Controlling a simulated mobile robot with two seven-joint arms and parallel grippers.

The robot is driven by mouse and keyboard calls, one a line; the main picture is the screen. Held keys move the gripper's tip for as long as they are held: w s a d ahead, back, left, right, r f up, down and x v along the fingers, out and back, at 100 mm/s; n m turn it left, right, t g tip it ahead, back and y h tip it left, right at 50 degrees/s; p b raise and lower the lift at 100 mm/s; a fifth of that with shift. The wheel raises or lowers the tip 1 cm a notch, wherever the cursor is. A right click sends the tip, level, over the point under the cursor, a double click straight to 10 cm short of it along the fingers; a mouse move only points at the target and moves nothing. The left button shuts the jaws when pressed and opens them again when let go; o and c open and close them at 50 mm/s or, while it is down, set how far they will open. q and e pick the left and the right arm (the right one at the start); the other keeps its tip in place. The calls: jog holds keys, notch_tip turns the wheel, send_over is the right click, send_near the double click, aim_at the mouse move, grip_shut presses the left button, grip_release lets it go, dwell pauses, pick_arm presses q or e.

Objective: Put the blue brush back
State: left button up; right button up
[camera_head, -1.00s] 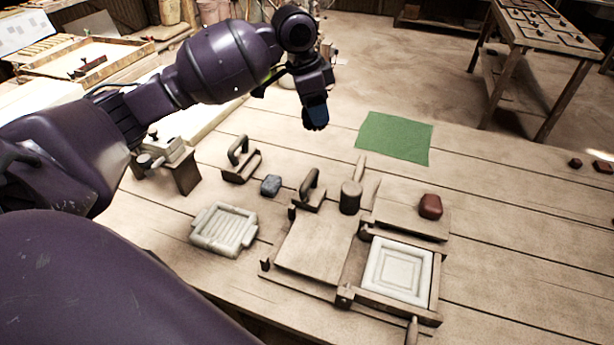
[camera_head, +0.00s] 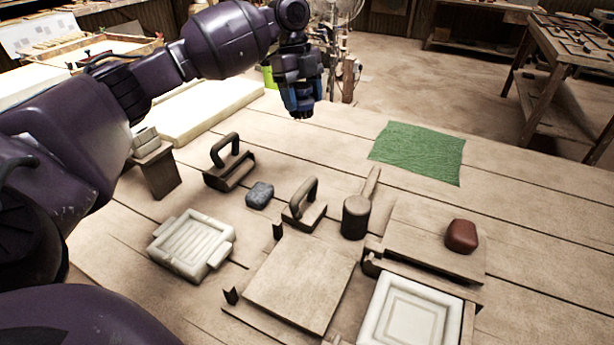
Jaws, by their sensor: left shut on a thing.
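My left gripper (camera_head: 301,108) hangs over the far side of the table (camera_head: 545,235), left of the green cloth. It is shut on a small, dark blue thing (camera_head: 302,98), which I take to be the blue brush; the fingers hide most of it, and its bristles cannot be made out. It appears to be above the table, but the exact height is unclear. My right gripper is not in view.
The green cloth (camera_head: 418,150) lies flat. Nearer are a handled block (camera_head: 230,168), a blue-grey lump (camera_head: 260,195), another handled block (camera_head: 304,211), a mallet (camera_head: 355,217), a red block (camera_head: 461,236), a pale tray (camera_head: 192,243) and a framed tile (camera_head: 412,312). The right side is clear.

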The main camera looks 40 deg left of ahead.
pick_arm(q)
notch_tip(320, 180, down, 14)
jog(key=b, duration=0.3)
jog(key=shift+f, duration=0.25)
notch_tip(320, 180, down, 4)
jog(key=shift+f+b, duration=0.15)
jog(key=shift+b, duration=0.7)
jog(key=shift+f, duration=0.3)
jog(key=shift+r, duration=0.2)
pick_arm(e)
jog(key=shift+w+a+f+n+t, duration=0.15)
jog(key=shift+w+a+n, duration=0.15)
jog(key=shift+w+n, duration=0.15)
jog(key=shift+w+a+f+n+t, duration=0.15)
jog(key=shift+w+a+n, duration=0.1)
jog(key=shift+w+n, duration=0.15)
